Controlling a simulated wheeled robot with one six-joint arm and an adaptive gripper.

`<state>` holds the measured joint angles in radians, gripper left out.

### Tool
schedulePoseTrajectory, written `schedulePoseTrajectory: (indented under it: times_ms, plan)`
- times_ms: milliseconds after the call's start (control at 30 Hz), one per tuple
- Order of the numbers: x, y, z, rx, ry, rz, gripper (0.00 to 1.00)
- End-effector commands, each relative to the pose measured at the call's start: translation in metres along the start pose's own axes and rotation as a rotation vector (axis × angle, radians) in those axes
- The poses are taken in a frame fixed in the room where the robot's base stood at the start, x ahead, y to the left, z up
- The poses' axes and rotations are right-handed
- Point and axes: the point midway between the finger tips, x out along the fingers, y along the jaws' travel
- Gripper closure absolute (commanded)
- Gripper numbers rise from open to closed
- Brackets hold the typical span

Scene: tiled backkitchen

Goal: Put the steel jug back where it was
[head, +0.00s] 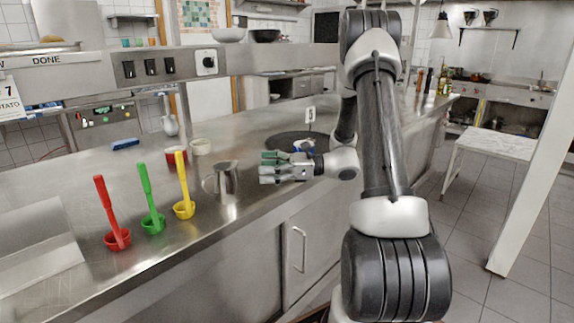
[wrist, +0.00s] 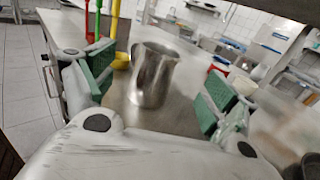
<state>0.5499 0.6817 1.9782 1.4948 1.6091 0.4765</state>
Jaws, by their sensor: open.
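The steel jug (head: 226,181) stands upright on the steel counter (head: 180,240), its handle to the left in the head view. It also shows in the wrist view (wrist: 153,78), ahead of and between the open fingers, with the counter under it. My gripper (head: 264,168) is open and empty, to the right of the jug and apart from it. Its green finger pads show on both sides in the wrist view (wrist: 150,98). No mark for the jug's former place is clear to me.

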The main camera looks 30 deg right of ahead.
Motion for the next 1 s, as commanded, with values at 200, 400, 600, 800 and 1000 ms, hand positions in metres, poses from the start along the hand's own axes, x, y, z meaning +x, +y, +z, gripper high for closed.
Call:
schedulePoseTrajectory:
  times_ms: [200,400,600,800,1000]
  plan:
    - [0.013,0.059,0.030,-0.172,0.153,0.188,0.13]
    - [-0.006,0.162,0.057,-0.557,0.444,0.532,0.13]
    - [-0.064,0.224,0.070,-1.016,0.718,0.848,0.13]
    - [-0.125,0.241,0.089,-1.491,0.961,1.103,0.13]
    - [-0.158,0.237,0.108,-1.796,1.112,1.240,0.13]
